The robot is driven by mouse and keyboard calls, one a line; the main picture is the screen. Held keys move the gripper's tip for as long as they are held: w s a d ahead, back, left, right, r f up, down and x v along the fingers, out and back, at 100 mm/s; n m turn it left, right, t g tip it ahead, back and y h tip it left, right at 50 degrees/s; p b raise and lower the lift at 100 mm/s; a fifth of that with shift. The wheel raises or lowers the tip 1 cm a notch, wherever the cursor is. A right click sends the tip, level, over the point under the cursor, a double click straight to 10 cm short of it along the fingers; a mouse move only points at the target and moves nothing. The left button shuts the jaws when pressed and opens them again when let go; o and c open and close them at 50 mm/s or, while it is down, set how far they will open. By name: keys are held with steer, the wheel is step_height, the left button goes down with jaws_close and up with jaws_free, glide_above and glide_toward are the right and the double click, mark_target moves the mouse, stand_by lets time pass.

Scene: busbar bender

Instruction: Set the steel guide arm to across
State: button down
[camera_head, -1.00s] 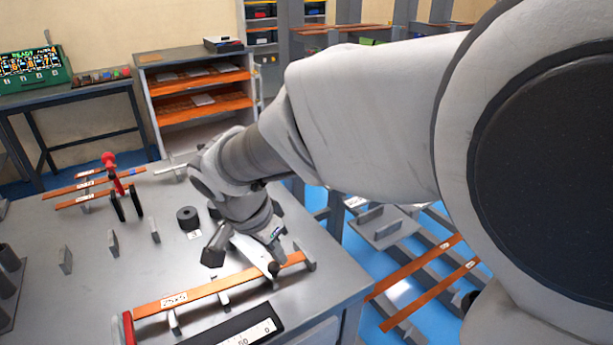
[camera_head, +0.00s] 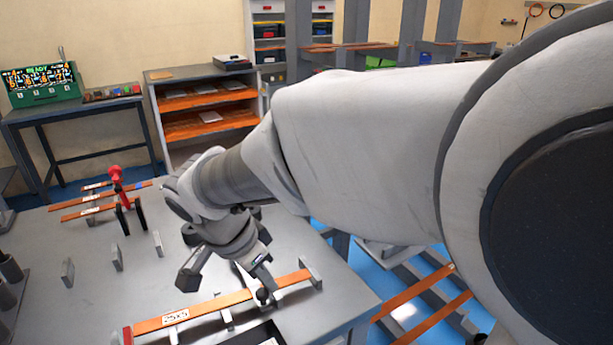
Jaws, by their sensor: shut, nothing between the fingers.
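The steel guide arm (camera_head: 244,274) is a pale flat bar on the bench, showing just below my wrist. Its dark round knob (camera_head: 262,295) is at the near end, at the copper bar (camera_head: 215,303). The guide arm slants from upper left to lower right, and its far end is hidden under my wrist. My gripper (camera_head: 266,282) points down over the guide arm, with a dark finger part close to the knob. I cannot tell whether they touch. The fingertips are partly hidden; the jaws are shut with nothing held.
The copper bar rests on several steel supports along the bench (camera_head: 85,295). A red-handled tool (camera_head: 118,185) and more copper bars stand at the back left. Small upright steel plates (camera_head: 117,257) stand left of my gripper. A shelf (camera_head: 155,112) stands behind the bench.

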step_height(320, 180, up, 10)
steer(key=p, duration=0.3)
steer(key=shift+w+d, duration=0.15)
steer(key=shift+d, duration=0.05)
stand_by(0.4)
